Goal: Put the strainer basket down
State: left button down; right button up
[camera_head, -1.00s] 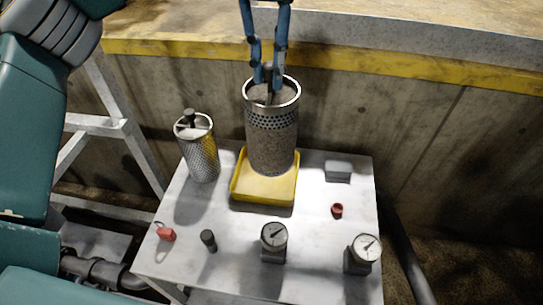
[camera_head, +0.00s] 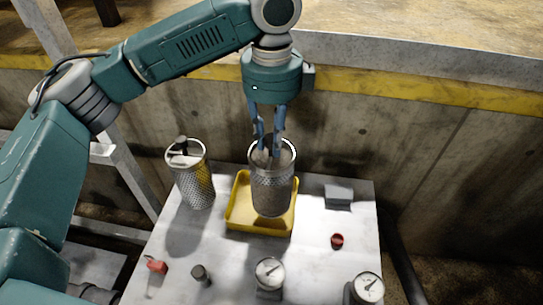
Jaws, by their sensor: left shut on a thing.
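The strainer basket (camera_head: 272,190), a perforated metal cylinder with dirt on its lower part, is upright over the yellow tray (camera_head: 236,216) on the white table. I cannot tell whether its bottom touches the tray floor. My left gripper (camera_head: 268,150) points down into the basket's open top and is shut on the basket's inner handle, which is mostly hidden by the fingers and rim. A second, cleaner perforated basket (camera_head: 197,184) with a dark handle stands on the table to the left of the tray. My right gripper is not in view.
On the table (camera_head: 220,250) are a grey block (camera_head: 338,195), a red cap (camera_head: 337,241), a red tag (camera_head: 156,264), a dark knob (camera_head: 201,275) and two dial gauges (camera_head: 269,272) (camera_head: 368,288). A concrete wall with a yellow edge stands behind.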

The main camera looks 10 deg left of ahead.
aim_at(272, 159)
pick_arm(q)
jog(key=shift+f, duration=0.85)
notch_tip(272, 159, down, 4)
jog(key=shift+p, duration=0.5)
jog(key=shift+f, duration=0.25)
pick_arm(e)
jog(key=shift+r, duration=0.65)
pick_arm(q)
jog(key=c, duration=1.5)
grip_release()
jog(key=shift+s+f, duration=0.1)
